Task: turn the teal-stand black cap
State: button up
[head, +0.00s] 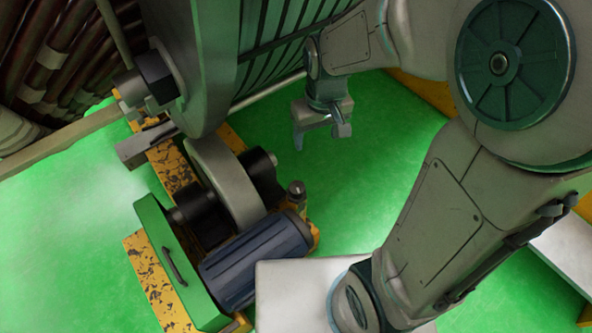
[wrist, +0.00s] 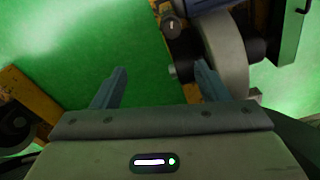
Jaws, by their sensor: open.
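My gripper (head: 320,138) hangs open and empty over the green floor, right of the machine in the head view. A small dark round cap (head: 297,188) tops a short post at the machine's near right end. It seems to be the round dark cap (wrist: 172,27) in the wrist view, beyond and between the fingertips, not touched. I see no clearly teal stand under it, so I cannot tell whether it is the task's cap.
The machine has a blue-grey motor (head: 255,262), a grey wheel (head: 226,180), a green box (head: 165,250) and a worn yellow base (head: 150,282). A large grey disc (head: 200,60) and ribbed panels stand behind. Green floor (head: 372,130) is clear right of the gripper.

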jog(key=n+b, duration=0.2)
jog(key=b, duration=0.4)
send_near(297, 187)
jog(key=shift+g, duration=0.4)
jog(key=f+b, duration=0.1)
jog(key=f, duration=0.2)
jog(key=f+b, duration=0.2)
jog(key=f, duration=0.1)
jog(key=f+b, duration=0.2)
jog(key=f, duration=0.2)
jog(key=shift+w+a, duration=0.15)
jog(key=shift+w, duration=0.25)
jog(key=c, duration=1)
